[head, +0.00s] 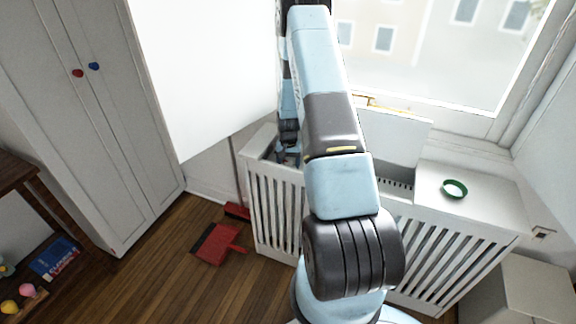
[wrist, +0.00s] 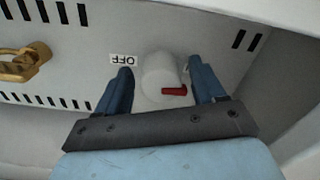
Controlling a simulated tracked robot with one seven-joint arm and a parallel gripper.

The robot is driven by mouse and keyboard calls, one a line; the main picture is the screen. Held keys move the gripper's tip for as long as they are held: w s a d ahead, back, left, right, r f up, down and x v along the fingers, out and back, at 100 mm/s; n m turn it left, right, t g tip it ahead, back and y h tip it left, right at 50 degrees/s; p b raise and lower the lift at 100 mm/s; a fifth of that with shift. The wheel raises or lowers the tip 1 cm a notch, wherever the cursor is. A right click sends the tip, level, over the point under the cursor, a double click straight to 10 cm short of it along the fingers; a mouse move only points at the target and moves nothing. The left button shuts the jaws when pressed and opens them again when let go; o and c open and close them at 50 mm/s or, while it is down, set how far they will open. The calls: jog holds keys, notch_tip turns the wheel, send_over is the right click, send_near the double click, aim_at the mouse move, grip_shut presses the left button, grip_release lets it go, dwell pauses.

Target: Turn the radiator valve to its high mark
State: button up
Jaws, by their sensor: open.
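The white radiator valve knob (wrist: 158,76) shows in the wrist view with a red pointer (wrist: 174,91) on its near side, pointing right. A label reading OFF (wrist: 123,60), upside down, lies to the knob's left. Another label is mostly hidden by the right finger, and I cannot read it. My gripper (wrist: 161,68) is open, with one blue finger on each side of the knob and visible gaps. Whether its fingertips reach the knob's depth is unclear. In the head view my gripper (head: 287,154) is down in the left end of the radiator cover, and the knob is hidden.
The slatted white radiator cover (head: 440,262) surrounds the opening, with a raised panel (head: 393,137) behind my arm. A brass fitting (wrist: 25,62) is left of the knob. A red dustpan (head: 216,243) lies on the floor.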

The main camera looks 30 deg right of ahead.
notch_tip(320, 180, up, 14)
jog(key=shift+f, duration=0.2)
dwell(0.4)
dwell(0.4)
notch_tip(320, 180, up, 14)
jog(key=n+t, duration=0.1)
send_over(288, 162)
jog(key=s+a, duration=0.3)
jog(key=a, duration=0.3)
jog(key=s+a+r+n+t, duration=0.1)
jog(key=s+a+r, duration=0.25)
jog(key=r, duration=0.25)
jog(key=s+a+r+n+t, duration=0.1)
jog(key=s+a+r, duration=0.1)
jog(key=s+r, duration=0.35)
jog(key=s+a+r+n+t, duration=0.1)
jog(key=s+a+r, duration=0.2)
jog(key=s, duration=0.4)
jog(key=s+a+r+n, duration=0.1)
jog(key=s+a+r, duration=0.2)
jog(key=s+r, duration=0.2)
jog(key=s+a+r+n+t, duration=0.1)
jog(key=s+a+r, duration=0.2)
jog(key=s, duration=0.7)
jog(key=shift+a+r+n+t, duration=0.2)
jog(key=shift+r+n+t, duration=0.1)
jog(key=shift+r, duration=0.2)
jog(key=shift+c, duration=0.2)
